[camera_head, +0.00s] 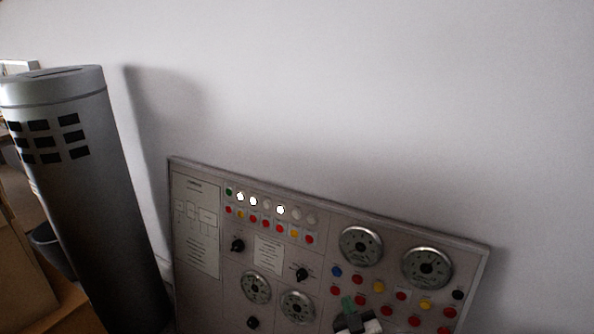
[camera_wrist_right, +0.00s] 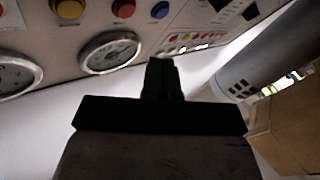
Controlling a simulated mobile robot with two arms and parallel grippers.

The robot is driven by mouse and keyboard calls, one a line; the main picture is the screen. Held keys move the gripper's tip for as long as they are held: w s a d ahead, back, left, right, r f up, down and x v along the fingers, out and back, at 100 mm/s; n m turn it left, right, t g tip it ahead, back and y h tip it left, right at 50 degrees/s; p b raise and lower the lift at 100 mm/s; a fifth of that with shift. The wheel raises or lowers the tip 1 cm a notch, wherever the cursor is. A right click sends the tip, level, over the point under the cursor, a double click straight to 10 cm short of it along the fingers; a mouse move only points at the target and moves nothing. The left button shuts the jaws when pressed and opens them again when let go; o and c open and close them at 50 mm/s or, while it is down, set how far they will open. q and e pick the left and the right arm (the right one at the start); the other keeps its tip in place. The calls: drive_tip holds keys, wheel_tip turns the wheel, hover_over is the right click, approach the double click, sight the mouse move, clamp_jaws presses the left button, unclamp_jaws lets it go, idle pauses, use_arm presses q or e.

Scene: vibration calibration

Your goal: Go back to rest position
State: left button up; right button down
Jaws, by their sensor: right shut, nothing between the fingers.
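My right gripper (camera_head: 354,312) shows at the bottom of the head view, in front of the lower part of a control panel (camera_head: 325,238). Its fingers are together with nothing between them. In the right wrist view the dark gripper (camera_wrist_right: 162,75) points up the picture, its fingers closed, with panel dials and buttons beyond it. I cannot tell whether it touches the panel. My left gripper is not in view.
A tall grey cylinder (camera_head: 90,200) with black slots stands left of the panel; it also shows in the right wrist view (camera_wrist_right: 255,65). A dark bin (camera_head: 48,245) and wooden furniture (camera_head: 15,250) are behind it at left. A bare wall (camera_head: 350,80) fills the back.

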drive_tip(key=s+d+f+m+g+h, duration=0.2)
drive_tip(key=s+d+f+m+g, duration=0.15)
drive_tip(key=s+f+g, duration=0.7)
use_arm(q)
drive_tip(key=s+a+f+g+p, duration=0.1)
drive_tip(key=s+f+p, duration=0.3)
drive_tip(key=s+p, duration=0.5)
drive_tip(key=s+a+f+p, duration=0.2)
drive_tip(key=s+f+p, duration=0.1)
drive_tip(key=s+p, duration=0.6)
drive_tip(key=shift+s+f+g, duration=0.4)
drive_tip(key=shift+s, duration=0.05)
use_arm(e)
drive_tip(key=s+d+f+g, duration=0.1)
drive_tip(key=s+f, duration=0.4)
drive_tip(key=s, duration=0.7)
drive_tip(key=s+d+f+g, duration=0.1)
drive_tip(key=s+f+g, duration=0.3)
drive_tip(key=s, duration=0.9)
drive_tip(key=s+d+f+g, duration=0.1)
drive_tip(key=s+f, duration=0.4)
drive_tip(key=s, duration=0.8)
drive_tip(key=shift+s+f+n+g, duration=0.25)
drive_tip(key=shift+f+n+g, duration=0.15)
drive_tip(key=shift+g, duration=0.35)
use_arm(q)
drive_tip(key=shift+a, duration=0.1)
use_arm(e)
drive_tip(key=shift+d, duration=0.1)
